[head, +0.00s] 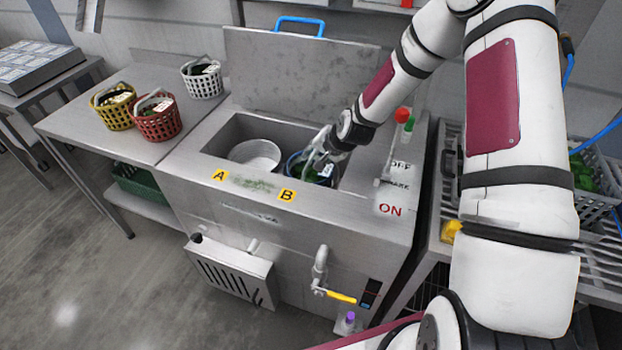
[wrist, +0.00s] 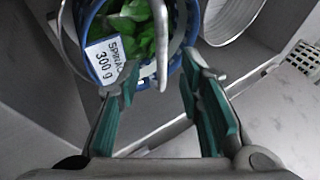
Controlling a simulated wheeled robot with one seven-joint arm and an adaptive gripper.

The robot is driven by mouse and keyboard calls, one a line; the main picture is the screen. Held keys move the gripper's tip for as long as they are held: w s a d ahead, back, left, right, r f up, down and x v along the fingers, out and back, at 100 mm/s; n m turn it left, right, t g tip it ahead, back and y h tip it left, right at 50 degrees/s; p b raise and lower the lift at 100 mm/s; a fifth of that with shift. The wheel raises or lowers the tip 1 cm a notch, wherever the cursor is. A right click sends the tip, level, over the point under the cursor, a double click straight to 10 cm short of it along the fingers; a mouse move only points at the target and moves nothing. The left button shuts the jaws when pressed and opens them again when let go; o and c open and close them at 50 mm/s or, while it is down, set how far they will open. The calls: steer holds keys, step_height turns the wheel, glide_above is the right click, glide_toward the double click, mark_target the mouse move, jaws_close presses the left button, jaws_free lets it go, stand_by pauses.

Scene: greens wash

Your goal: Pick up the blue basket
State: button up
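The blue basket (head: 291,164) sits in the right part of the sink, at the B side. In the wrist view the blue basket (wrist: 84,32) holds green leaves and a white label reading "SPINAC… 300 g". Its pale handle (wrist: 160,48) arches up across the opening. My gripper (head: 318,152) is over the basket in the head view and partly hides it. In the wrist view my gripper (wrist: 160,66) is open, its teal-padded fingers on either side of the handle's near end. I cannot tell whether either finger touches it.
A round white strainer (head: 256,152) sits in the sink left of the basket, at A. Yellow (head: 117,118), red (head: 160,127) and white (head: 203,84) baskets stand on the left counter. The steel sink walls (wrist: 40,115) are close around my gripper. A raised lid (head: 300,72) stands behind.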

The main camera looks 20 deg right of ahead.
mark_target(311, 159)
steer(key=x, duration=0.4)
steer(key=shift+a+f, duration=0.2)
steer(key=shift+f, duration=0.05)
jaws_close()
steer(key=shift+r, duration=0.1)
